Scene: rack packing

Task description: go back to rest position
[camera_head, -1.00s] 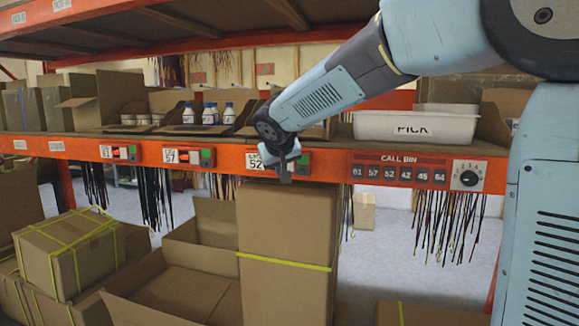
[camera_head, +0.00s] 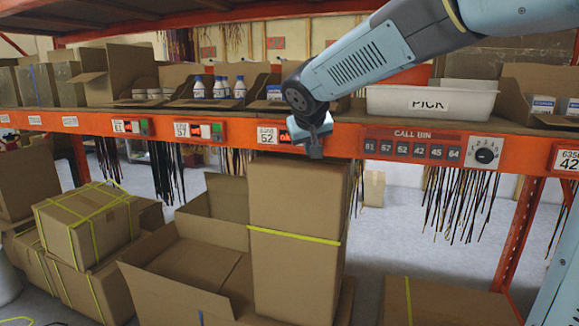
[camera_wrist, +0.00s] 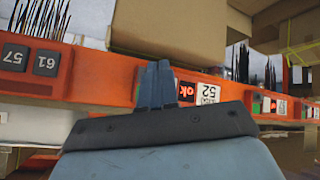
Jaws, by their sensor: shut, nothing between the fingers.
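My gripper (camera_head: 315,148) is shut and empty. In the head view it hangs in front of the orange shelf beam (camera_head: 345,140), close to the label 52 panel (camera_head: 267,136) and just above the tall cardboard box (camera_head: 295,200). My arm comes in from the upper right. In the wrist view the closed fingers (camera_wrist: 156,85) show against the orange beam, beside a lit red "ok" display (camera_wrist: 186,92) and the 52 label (camera_wrist: 208,94). From these views I cannot tell whether the fingertips touch the beam.
A white PICK tray (camera_head: 430,100) and open cartons with bottles (camera_head: 220,88) stand on the shelf. The call bin panel (camera_head: 415,148) and its dial (camera_head: 485,153) are right of my gripper. Strapped boxes (camera_head: 85,225) and an open carton (camera_head: 190,270) crowd the floor below.

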